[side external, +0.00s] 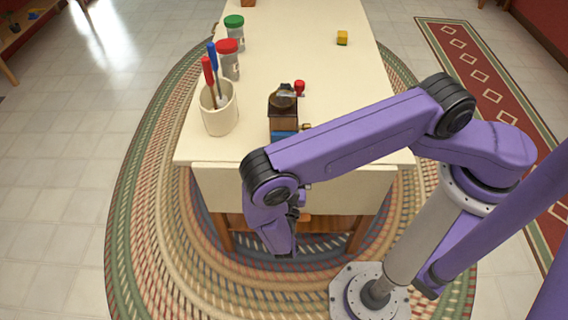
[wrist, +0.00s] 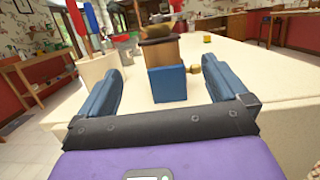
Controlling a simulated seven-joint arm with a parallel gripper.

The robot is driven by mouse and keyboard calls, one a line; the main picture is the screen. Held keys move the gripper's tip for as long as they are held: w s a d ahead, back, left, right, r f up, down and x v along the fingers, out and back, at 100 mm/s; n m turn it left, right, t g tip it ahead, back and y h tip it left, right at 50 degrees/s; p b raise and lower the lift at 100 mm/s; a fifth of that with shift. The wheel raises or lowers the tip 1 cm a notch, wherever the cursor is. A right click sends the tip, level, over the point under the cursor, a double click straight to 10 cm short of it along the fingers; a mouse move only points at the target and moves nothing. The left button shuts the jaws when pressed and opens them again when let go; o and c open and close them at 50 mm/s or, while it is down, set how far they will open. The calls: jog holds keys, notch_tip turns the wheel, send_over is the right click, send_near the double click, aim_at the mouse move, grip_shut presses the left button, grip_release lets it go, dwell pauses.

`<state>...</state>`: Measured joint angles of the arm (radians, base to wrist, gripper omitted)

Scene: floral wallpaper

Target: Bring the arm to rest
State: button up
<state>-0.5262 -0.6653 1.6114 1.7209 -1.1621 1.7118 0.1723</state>
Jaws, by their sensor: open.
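My gripper (wrist: 158,95) shows in the wrist view with its two blue-grey fingers spread wide and nothing between them. My purple arm is folded so that its wrist hangs down in front of the table's near edge in the side external view; the fingers are mostly hidden there. A coffee grinder (side external: 284,109) with a wooden body, a blue lower front and a red crank knob stands upright on the cream table (side external: 300,30), near its front edge. In the wrist view the grinder (wrist: 168,70) stands beyond the fingertips, apart from them.
A white crock (side external: 219,117) holding red-handled and blue-handled tools stands left of the grinder. Behind it are a red-lidded jar (side external: 229,62) and a green-lidded jar (side external: 235,36). A small yellow block (side external: 342,38) lies at the back right. The table's right side is largely clear.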

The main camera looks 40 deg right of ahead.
jog(key=s+d+r+m+g+y, duration=0.1)
jog(key=s+d+r+m+g, duration=0.15)
jog(key=r+m+g, duration=0.3)
jog(key=s+d+r+m+g+y, duration=0.1)
jog(key=d+r+m+g, duration=0.3)
jog(key=r+g, duration=0.25)
jog(key=s+d+r+m+g+y, duration=0.1)
jog(key=s+d+r+m+y, duration=0.1)
jog(key=s+r+y, duration=0.3)
jog(key=s+d+r+m+g+y, duration=0.1)
jog(key=s+d+r+m+y, duration=0.2)
jog(key=s+y, duration=0.4)
jog(key=s+d+r, duration=0.1)
jog(key=s, duration=0.2)
jog(key=shift+s+d+r+g, duration=0.15)
jog(key=shift+s+r+g, duration=0.2)
jog(key=shift+g, duration=0.05)
